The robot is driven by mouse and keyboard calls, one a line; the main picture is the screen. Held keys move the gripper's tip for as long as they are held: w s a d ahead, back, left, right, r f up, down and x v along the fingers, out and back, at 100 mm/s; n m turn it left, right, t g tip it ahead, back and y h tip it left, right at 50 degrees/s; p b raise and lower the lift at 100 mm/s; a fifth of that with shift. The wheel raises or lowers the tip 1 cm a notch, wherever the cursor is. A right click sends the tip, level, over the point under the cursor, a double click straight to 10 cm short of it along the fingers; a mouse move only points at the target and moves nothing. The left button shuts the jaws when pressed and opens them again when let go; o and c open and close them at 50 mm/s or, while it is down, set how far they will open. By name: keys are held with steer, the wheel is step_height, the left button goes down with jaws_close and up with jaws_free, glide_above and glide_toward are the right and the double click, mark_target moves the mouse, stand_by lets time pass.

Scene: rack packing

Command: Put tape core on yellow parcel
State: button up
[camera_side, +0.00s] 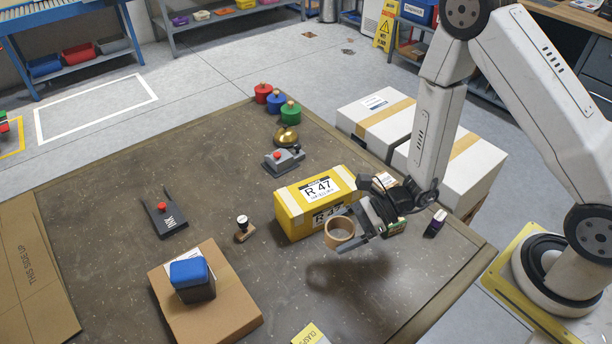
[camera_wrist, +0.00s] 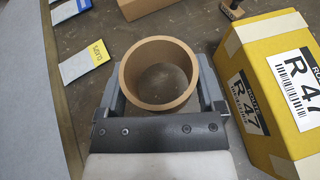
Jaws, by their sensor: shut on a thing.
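The tape core (camera_side: 340,231) is a tan cardboard ring. My gripper (camera_side: 350,230) is shut on it and holds it above the table, with a shadow on the table below. In the wrist view the tape core (camera_wrist: 158,92) sits between the two grey fingers of my gripper (camera_wrist: 160,90), its opening facing the camera. The yellow parcel (camera_side: 314,202) stands on the table with "R 47" labels on its top and side. The tape core is beside the parcel's near right end, apart from it in the wrist view, where the parcel (camera_wrist: 248,70) is at the right.
A cardboard box (camera_side: 225,318) bears a blue-topped block (camera_side: 192,279). A stamp (camera_side: 243,229), an ink pad (camera_side: 165,215), a grey button box (camera_side: 284,161), a brass bell (camera_side: 287,137) and coloured pots (camera_side: 290,112) stand about. A flat card (camera_wrist: 84,62) lies near the table's front edge.

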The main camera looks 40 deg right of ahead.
steer(key=w+d+r+m+t+h, duration=0.1)
steer(key=w+d+r+m+t, duration=0.2)
steer(key=w, duration=0.4)
steer(key=w+d+r+m+t+h, duration=0.1)
steer(key=w+d+r, duration=0.25)
steer(key=w, duration=0.35)
glide_above(320, 189)
steer(key=shift+f, duration=1.95)
steer(key=shift+f, duration=1.75)
steer(key=shift+f, duration=0.15)
steer(key=o, duration=0.9)
steer(key=shift+o, duration=0.2)
